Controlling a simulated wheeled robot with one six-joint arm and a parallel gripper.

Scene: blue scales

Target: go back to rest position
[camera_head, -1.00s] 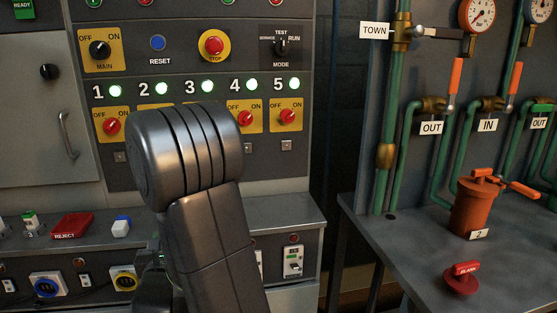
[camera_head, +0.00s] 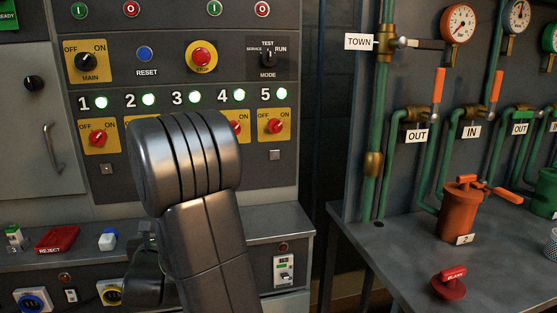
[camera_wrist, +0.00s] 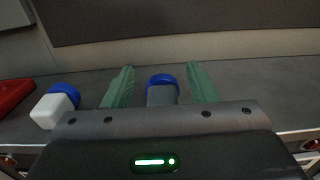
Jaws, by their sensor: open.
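My gripper (camera_wrist: 160,70) shows in the wrist view with its two green fingers spread apart over the grey ledge (camera_wrist: 255,90). A grey piece with a blue end (camera_wrist: 162,90) shows between the fingers, with a gap on each side. A white block with a blue end (camera_wrist: 57,106) lies left of the fingers. In the head view my dark arm (camera_head: 190,190) rises in front of the control panel (camera_head: 230,175), and the fingers are hidden behind it. A white and blue block (camera_head: 108,240) shows on the ledge left of the arm.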

